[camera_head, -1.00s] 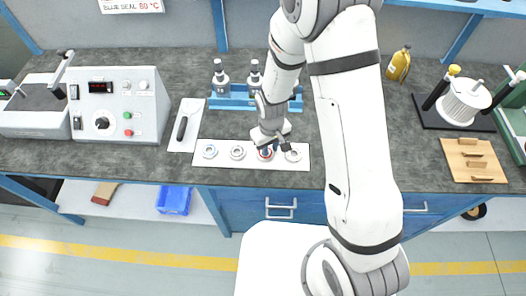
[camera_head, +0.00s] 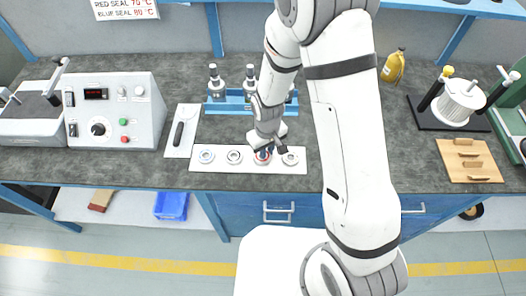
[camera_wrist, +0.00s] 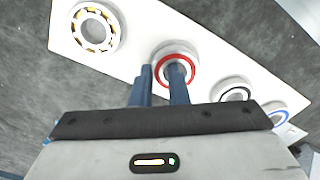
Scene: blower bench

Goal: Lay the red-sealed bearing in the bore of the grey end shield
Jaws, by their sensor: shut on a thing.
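The red-sealed bearing (camera_wrist: 177,54) sits on the white strip on the bench and shows a red ring in the wrist view. It also shows in the head view (camera_head: 262,158), partly covered by my gripper. My gripper (camera_wrist: 163,72) points down at it and is shut on it. One blue finger overlaps the middle of the red ring and the other is at its left side in the wrist view. The bearing looks still on or very near the strip. I cannot pick out the grey end shield with certainty in either view.
The white strip (camera_head: 220,167) also bears a blue-sealed bearing (camera_head: 206,156), a dark-sealed one (camera_head: 234,157) and an open caged one (camera_head: 290,159). A blue rack (camera_head: 228,107) stands behind. A heater box (camera_head: 145,115) is left; a white cylinder (camera_head: 462,101) and wooden board (camera_head: 456,170) are right.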

